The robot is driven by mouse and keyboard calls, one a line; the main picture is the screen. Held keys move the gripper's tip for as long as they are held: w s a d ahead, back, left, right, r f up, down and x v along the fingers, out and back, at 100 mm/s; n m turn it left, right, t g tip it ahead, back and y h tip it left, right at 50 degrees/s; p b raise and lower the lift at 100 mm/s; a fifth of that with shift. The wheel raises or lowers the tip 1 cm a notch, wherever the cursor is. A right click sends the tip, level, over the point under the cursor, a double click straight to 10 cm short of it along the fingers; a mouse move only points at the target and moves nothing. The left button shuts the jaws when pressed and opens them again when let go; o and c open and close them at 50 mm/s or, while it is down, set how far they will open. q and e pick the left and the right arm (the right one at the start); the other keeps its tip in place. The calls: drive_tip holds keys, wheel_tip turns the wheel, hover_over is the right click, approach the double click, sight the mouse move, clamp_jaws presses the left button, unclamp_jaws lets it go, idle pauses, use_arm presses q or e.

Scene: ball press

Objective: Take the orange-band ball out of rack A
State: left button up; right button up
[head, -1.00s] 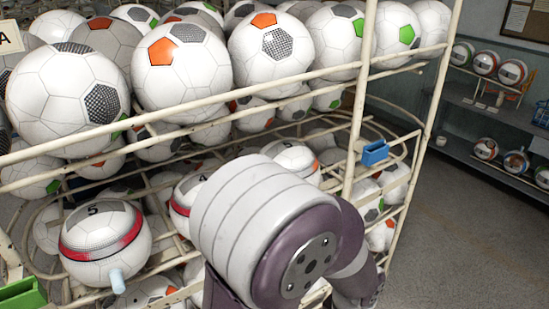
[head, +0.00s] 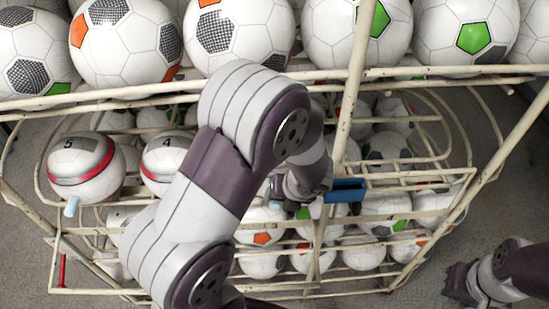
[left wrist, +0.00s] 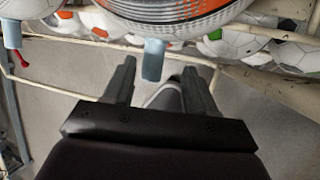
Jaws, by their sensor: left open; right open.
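In the left wrist view a ball with orange and grey bands (left wrist: 190,14) fills the top edge, with a pale blue peg (left wrist: 153,60) hanging below it. My left gripper (left wrist: 159,68) is open, its two fingers on either side of the peg, just below the ball. I cannot tell whether they touch the peg. In the head view my left arm hides most of that ball and gripper. The cream-tube rack (head: 420,76) holds the balls. My right gripper (head: 461,285) is open and empty at the lower right, away from the rack.
Red-band balls marked 5 (head: 86,168) and 4 (head: 165,163) sit on the rack's middle level. Large soccer balls (head: 240,35) fill the shelf above. A blue clip (head: 347,191) is on an upright. Rack tubes surround my left arm.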

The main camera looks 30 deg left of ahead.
sight(271, 203)
use_arm(q)
drive_tip(key=x, duration=0.4)
drive_tip(key=s+b+x, duration=0.1)
drive_tip(key=x, duration=0.1)
drive_tip(key=shift+s+a, duration=0.1)
drive_tip(key=shift+a, duration=0.25)
drive_tip(key=shift+w+d, duration=0.1)
drive_tip(key=shift+w, duration=0.2)
drive_tip(key=shift+s, duration=0.1)
drive_tip(key=c, duration=1.1)
clamp_jaws()
